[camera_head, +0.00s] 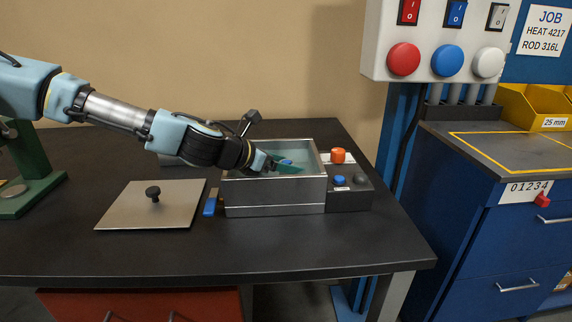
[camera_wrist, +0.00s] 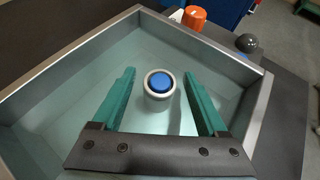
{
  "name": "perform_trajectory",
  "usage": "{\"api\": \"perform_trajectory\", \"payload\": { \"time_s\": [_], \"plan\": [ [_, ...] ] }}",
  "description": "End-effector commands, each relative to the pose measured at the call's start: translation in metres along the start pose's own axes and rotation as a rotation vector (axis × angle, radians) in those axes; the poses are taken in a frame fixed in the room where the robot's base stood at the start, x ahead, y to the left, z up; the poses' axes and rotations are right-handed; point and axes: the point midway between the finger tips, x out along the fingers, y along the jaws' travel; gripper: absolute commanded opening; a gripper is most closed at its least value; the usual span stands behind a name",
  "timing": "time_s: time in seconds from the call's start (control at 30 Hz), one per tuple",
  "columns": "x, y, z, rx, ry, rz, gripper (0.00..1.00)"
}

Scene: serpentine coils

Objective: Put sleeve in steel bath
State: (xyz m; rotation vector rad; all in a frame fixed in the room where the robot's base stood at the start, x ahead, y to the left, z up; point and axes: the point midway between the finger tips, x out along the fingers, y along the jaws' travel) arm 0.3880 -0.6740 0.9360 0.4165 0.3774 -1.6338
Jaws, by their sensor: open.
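The steel bath (camera_head: 275,196) is an open rectangular tank of pale greenish liquid on the dark bench. Its metal rim (camera_wrist: 62,62) also shows in the wrist view. A short pale grey cylinder with a blue top, apparently the sleeve (camera_wrist: 160,97), stands upright inside the bath. In the head view my gripper (camera_head: 284,166) reaches into the bath from the left.
A flat metal lid (camera_head: 168,211) with a black knob lies left of the bath. A control box (camera_head: 350,197) with an orange knob (camera_head: 338,156) and a blue button adjoins the bath's right side. A green stand (camera_head: 38,182) is at far left. The front bench strip is clear.

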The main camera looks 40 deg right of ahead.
Motion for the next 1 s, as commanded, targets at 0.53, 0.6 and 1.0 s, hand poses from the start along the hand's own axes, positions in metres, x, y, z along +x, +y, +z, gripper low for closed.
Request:
{"api": "perform_trajectory", "payload": {
  "time_s": [0.53,0.6,1.0],
  "plan": [
    [-0.071,0.002,-0.001,0.000,0.000,0.005,0.76],
    [-0.086,0.002,0.001,0.000,0.000,0.005,0.76],
    [-0.116,0.002,0.006,-0.003,0.003,0.001,0.76]
  ]
}}
